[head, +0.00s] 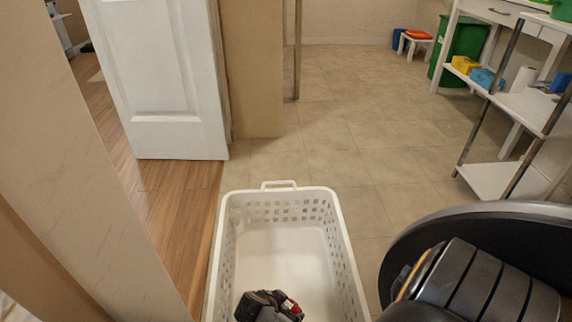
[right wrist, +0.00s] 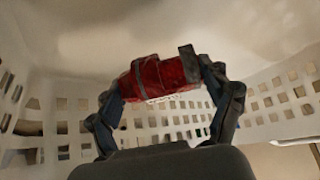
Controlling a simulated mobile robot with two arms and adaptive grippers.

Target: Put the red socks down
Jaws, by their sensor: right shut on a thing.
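The red socks (right wrist: 158,78) are a small red bundle with a grey band, seen in the right wrist view between the two fingers of my right gripper (right wrist: 165,82). The gripper is shut on them. In the head view my right gripper (head: 272,303) is at the bottom, inside the white laundry basket (head: 342,240), and only a bit of the red socks (head: 291,307) shows beside it. The basket's perforated walls surround the gripper; its visible floor is bare. I cannot tell whether the socks touch the basket floor. My left gripper is not in view.
A metal-post shelf unit (head: 490,180) with yellow and blue folded towels stands at the right. A white door (head: 160,80) and a wall edge are on the left. A small stool (head: 405,46) and green bin (head: 465,45) stand far back. Tiled floor ahead is clear.

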